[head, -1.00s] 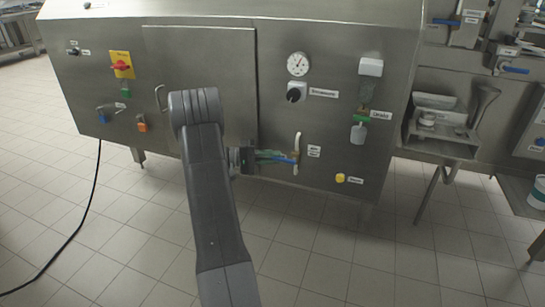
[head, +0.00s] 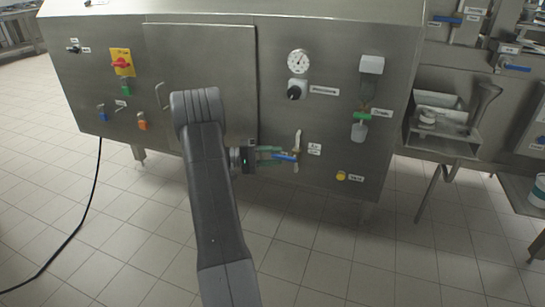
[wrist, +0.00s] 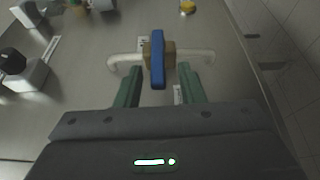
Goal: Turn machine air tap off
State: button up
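The machine air tap has a blue handle (head: 285,157) on a brass-coloured body, set in a white pipe (head: 298,140) on the machine's front panel. In the wrist view the blue handle (wrist: 157,60) stands crosswise to the white pipe (wrist: 125,62). My gripper (head: 279,154) is at the tap, coming from the left in the head view. In the wrist view its two green fingers (wrist: 159,70) are apart, one on each side of the handle's near end. Gaps show between handle and fingers. The fingers partly hide the tap in the head view.
The tiled floor (head: 310,260) in front is clear.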

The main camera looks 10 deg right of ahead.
jog(key=w+a+p, duration=0.2)
jog(key=a+p, duration=0.1)
jog(key=a, duration=1)
jog(key=shift+a, duration=0.35)
jog(key=shift+f, duration=0.1)
jog(key=d+b, duration=0.1)
jog(key=d, duration=0.3)
jog(key=s+d+b, duration=0.1)
jog(key=d, duration=0.4)
jog(key=s+d+b, duration=0.1)
jog(key=d, duration=0.3)
jog(key=shift+d, duration=0.35)
jog(key=shift+r, duration=0.2)
